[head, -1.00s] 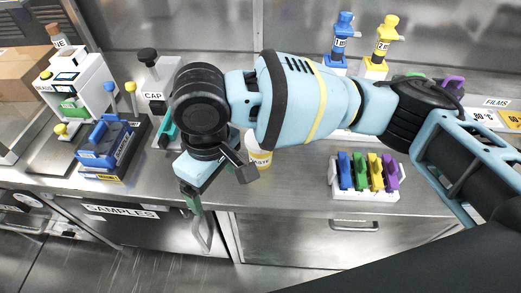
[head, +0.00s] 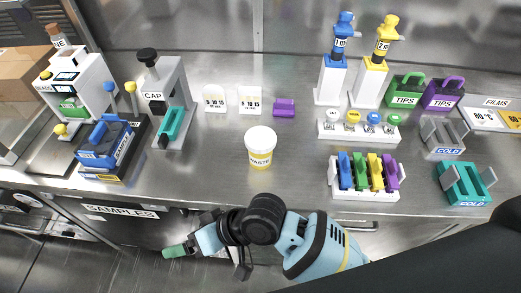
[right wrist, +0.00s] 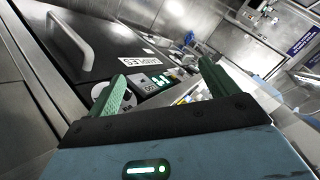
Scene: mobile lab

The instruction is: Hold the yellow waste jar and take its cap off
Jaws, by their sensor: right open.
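The yellow waste jar (head: 260,158) stands upright on the bench near the middle of the head view, with a yellow band and a label reading WASTE. Its white cap (head: 261,138) sits on top. My right gripper (head: 178,250) is below and left of the jar, in front of the bench's front edge, apart from the jar. In the right wrist view my right gripper (right wrist: 163,82) has its two green fingers spread wide with nothing between them. The jar cannot be made out there. My left gripper is not in view.
A cap stand (head: 165,100) is left of the jar. A rack of coloured clips (head: 365,193) stands to its right, with pipettes on stands (head: 332,80) behind. The bench around the jar is clear. The SAMPLES drawer (head: 125,225) is below the bench.

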